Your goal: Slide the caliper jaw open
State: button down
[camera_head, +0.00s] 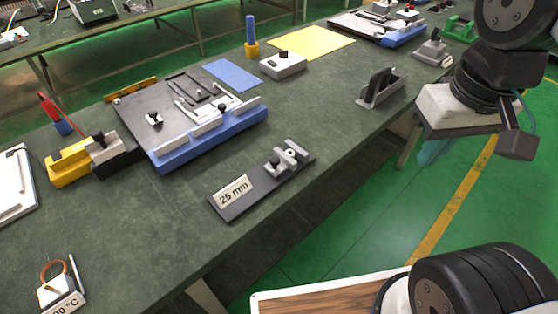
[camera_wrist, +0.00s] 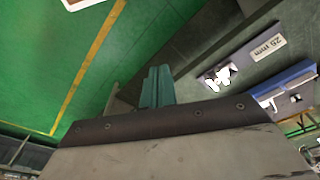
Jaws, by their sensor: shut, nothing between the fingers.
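A dark plate (camera_head: 240,205) labelled "25 mm" lies near the bench's front edge in the head view. A small grey-and-white slide piece with a black knob (camera_head: 288,158) sits on its far end; this looks like the caliper, though I cannot be sure. The plate also shows at the upper right of the wrist view (camera_wrist: 240,58), with the pale piece (camera_wrist: 220,76) on it. My gripper (camera_head: 433,150) hangs past the bench edge, to the right of the plate and apart from it. Its teal fingers (camera_wrist: 157,88) are together and empty in the wrist view.
A blue-edged board (camera_head: 215,135) with metal parts stands behind the plate. A grey holder (camera_head: 382,88) stands near the bench edge, towards my gripper. A yellow block (camera_head: 68,168) is at the left.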

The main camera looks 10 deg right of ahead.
jog(key=c, duration=1.7)
grip_release()
jog(key=o, duration=0.4)
jog(key=shift+w+a+f, duration=0.1)
jog(key=shift+a+f, duration=0.05)
jog(key=shift+f, duration=0.1)
jog(key=shift+o, duration=0.2)
jog(key=m+g+y, duration=0.3)
jog(key=m+g, duration=0.2)
jog(key=m, duration=0.3)
send_near(275, 159)
jog(key=s, duration=0.1)
jog(key=s+d+f, duration=0.1)
jog(key=s+d, duration=0.1)
jog(key=shift+s+f, duration=0.2)
jog(key=shift+s, duration=0.15)
jog(key=w+m, duration=0.1)
jog(key=w+a+m+t, duration=0.1)
jog(key=shift+w+a+r+y, duration=0.3)
jog(key=shift+r+y, duration=0.05)
jog(key=shift+y, duration=0.05)
jog(key=shift+m, duration=0.5)
jog(key=shift+x, duration=3.95)
jog(key=shift+w, duration=0.1)
